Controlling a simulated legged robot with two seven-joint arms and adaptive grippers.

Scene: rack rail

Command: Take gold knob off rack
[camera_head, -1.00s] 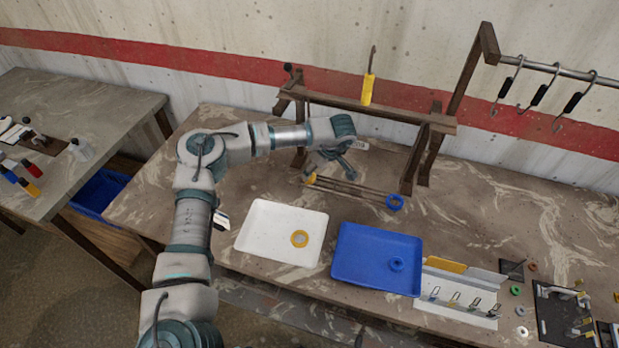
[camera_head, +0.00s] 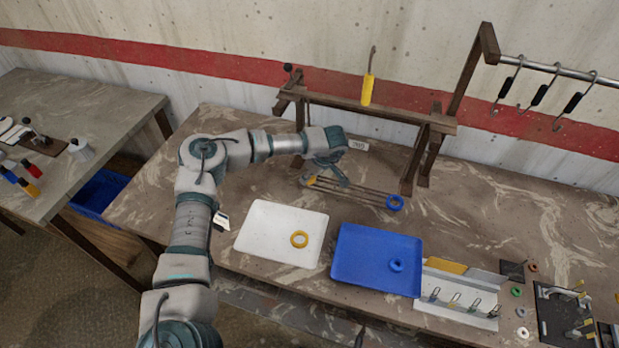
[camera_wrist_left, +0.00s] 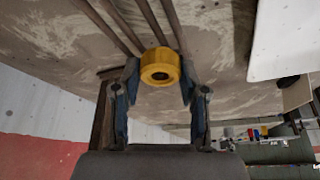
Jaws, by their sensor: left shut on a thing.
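The rods (camera_head: 360,191) belong to the wooden rack (camera_head: 372,112). I cannot tell whether the knob still touches a rod. A blue ring (camera_head: 394,203) sits at the rods' right end. My right gripper is not in view.
A white tray (camera_head: 268,238) with a yellow ring (camera_head: 299,239) and a blue tray (camera_head: 360,272) with a blue ring (camera_head: 396,265) stand in front. A yellow-handled tool (camera_head: 367,90) stands on the rack's top beam. Bare table lies right of the rack.

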